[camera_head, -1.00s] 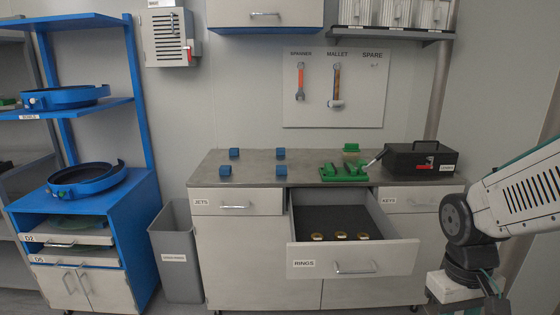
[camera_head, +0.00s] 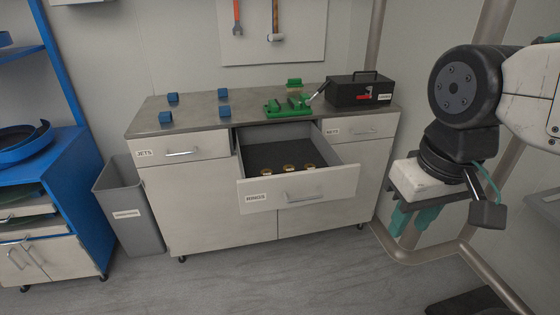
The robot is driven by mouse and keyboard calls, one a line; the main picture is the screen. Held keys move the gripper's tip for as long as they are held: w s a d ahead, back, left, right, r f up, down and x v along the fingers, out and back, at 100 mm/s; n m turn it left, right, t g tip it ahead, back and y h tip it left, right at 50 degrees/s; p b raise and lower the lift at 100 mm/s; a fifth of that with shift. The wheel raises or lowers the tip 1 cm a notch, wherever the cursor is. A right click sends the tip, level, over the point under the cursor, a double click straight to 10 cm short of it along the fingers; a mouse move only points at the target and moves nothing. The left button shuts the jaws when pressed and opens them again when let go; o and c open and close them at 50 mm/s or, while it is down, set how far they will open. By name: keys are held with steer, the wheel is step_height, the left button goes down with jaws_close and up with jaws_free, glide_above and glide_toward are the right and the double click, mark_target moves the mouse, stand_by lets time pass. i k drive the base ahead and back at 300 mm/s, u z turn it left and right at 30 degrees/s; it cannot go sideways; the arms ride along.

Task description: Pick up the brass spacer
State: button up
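Three small brass-coloured rings lie in a row in the open drawer labelled RINGS (camera_head: 300,188), near its front; the middle brass ring (camera_head: 288,167) is between the left brass ring (camera_head: 267,170) and the right brass ring (camera_head: 310,166). They are too small to tell which is the brass spacer. My gripper (camera_head: 443,211) hangs at the right, away from the drawer and bench. Its fingers are partly hidden and I cannot tell if they are open.
The steel bench (camera_head: 190,125) carries several blue blocks (camera_head: 224,111) and a black toolbox (camera_head: 358,90). A grey bin (camera_head: 132,212) and a blue shelf unit (camera_head: 75,185) stand at the left. The floor before the bench is clear.

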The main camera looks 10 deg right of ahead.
mark_target(287, 168)
steer(key=u, duration=0.1)
steer(key=k, duration=0.45)
steer(key=z, duration=0.85)
steer(key=i, duration=1.45)
steer(key=u, duration=0.85)
steer(key=i, duration=0.45)
steer(key=u, duration=0.4)
